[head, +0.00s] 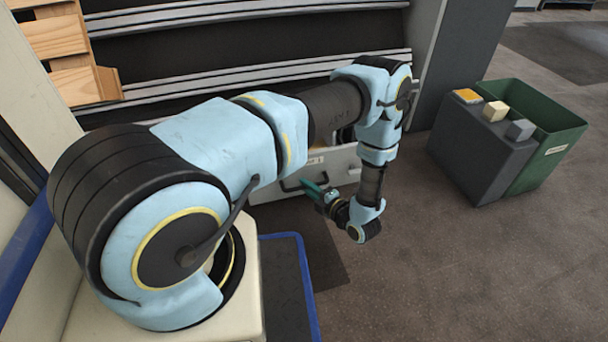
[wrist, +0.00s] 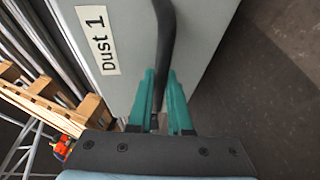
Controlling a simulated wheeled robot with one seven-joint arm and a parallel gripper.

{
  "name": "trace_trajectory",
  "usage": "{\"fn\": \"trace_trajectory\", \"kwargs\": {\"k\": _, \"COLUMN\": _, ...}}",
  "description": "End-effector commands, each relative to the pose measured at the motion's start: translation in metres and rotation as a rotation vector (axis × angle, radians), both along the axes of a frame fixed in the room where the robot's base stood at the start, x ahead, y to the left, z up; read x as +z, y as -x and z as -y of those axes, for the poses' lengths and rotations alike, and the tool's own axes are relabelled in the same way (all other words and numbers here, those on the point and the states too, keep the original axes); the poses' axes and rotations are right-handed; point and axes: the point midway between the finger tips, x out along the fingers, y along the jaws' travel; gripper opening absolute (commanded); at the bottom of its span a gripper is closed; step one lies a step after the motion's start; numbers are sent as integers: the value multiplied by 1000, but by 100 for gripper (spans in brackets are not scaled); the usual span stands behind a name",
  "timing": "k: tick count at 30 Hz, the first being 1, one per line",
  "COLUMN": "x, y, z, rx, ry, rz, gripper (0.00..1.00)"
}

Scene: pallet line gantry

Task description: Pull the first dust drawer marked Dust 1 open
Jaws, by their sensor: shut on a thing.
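The Dust 1 drawer is a pale grey front (head: 348,163) low under the conveyor in the head view. My arm covers much of it, and I cannot tell how far out it stands. In the wrist view the drawer front (wrist: 120,75) fills the upper middle, with its white "Dust 1" label (wrist: 97,38) at upper left. Its black bar handle (wrist: 166,35) runs down between my teal fingers. My gripper (wrist: 161,78) is shut on this handle. In the head view my gripper (head: 311,187) is at the front of the drawer.
A dark grey stand (head: 475,155) with a yellow, a beige and a grey block on top is at the right, beside a green bin (head: 558,135). Wooden pallet slats (head: 62,37) and conveyor rails (head: 240,76) are behind. The floor at front right is clear.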

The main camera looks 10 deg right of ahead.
Motion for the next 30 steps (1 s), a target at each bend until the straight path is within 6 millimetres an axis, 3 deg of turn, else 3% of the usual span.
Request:
{"fn": "trace_trajectory", "kwargs": {"k": 6, "x": 3, "y": 48, "z": 7, "rx": -4, "ry": 0, "rz": -5, "gripper": 0}}
{"fn": "trace_trajectory", "kwargs": {"k": 13, "x": 1, "y": 85, "z": 11, "rx": -3, "ry": 0, "rz": -4, "gripper": 0}}
{"fn": "trace_trajectory", "kwargs": {"k": 21, "x": 0, "y": 104, "z": 14, "rx": -1, "ry": 1, "rz": -2, "gripper": 0}}
{"fn": "trace_trajectory", "kwargs": {"k": 30, "x": -1, "y": 106, "z": 14, "rx": -1, "ry": 2, "rz": -1, "gripper": 0}}
